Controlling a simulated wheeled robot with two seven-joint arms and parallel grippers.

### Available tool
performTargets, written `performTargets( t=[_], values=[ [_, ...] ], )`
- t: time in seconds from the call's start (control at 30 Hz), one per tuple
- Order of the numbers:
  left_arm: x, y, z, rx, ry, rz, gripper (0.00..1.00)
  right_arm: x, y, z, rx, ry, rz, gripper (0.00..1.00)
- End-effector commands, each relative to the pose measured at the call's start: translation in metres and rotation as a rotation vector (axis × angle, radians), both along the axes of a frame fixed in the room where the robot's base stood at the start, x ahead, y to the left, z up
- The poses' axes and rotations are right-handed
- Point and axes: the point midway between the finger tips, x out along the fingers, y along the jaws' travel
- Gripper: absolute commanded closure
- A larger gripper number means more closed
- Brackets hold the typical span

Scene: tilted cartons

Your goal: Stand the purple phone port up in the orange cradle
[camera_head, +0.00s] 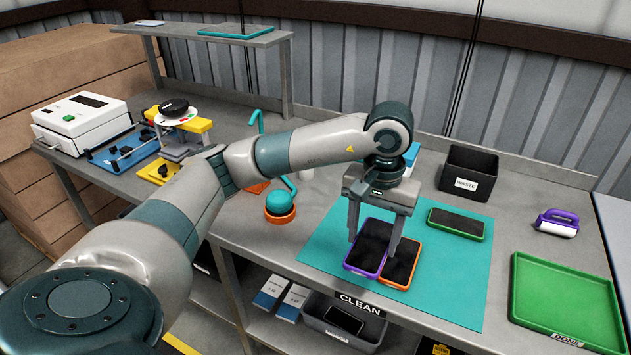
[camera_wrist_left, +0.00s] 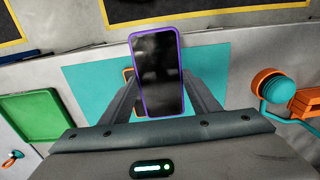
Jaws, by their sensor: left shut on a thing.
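The purple phone (camera_head: 369,249) is between the fingers of my left gripper (camera_head: 372,240), dark screen facing up. In the left wrist view the purple phone (camera_wrist_left: 158,72) is large between the fingers (camera_wrist_left: 158,95) and covers part of the orange phone; it looks raised off the mat. The gripper is shut on its sides. Its charging port cannot be made out. The orange cradle (camera_head: 258,187) is on the bench left of the mat, partly hidden behind my left arm; an orange edge of it (camera_wrist_left: 305,104) shows at the right of the left wrist view. My right gripper is not in view.
An orange-framed phone (camera_head: 403,264) lies beside the purple one on the teal mat (camera_head: 440,293); a green phone (camera_head: 457,222) lies behind. A teal blower (camera_head: 280,203) stands near the cradle. The waste bin (camera_head: 468,172) and green tray (camera_head: 565,300) are right. The mat's front right is clear.

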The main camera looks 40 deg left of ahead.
Motion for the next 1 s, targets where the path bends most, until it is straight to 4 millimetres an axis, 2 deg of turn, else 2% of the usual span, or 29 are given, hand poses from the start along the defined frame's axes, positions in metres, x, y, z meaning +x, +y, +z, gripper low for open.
performTargets(
  t=[0.2, 0.4, 1.0],
  values=[
    [-0.036, -0.034, -0.022, 0.003, -0.003, -0.149, 0.67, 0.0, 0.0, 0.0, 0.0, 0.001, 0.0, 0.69],
    [-0.062, -0.052, -0.035, -0.001, 0.003, -0.242, 0.67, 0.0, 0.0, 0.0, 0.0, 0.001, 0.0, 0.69],
    [-0.064, -0.053, -0.036, -0.002, 0.004, -0.247, 0.67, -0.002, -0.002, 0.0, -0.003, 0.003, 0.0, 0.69]
  ],
)
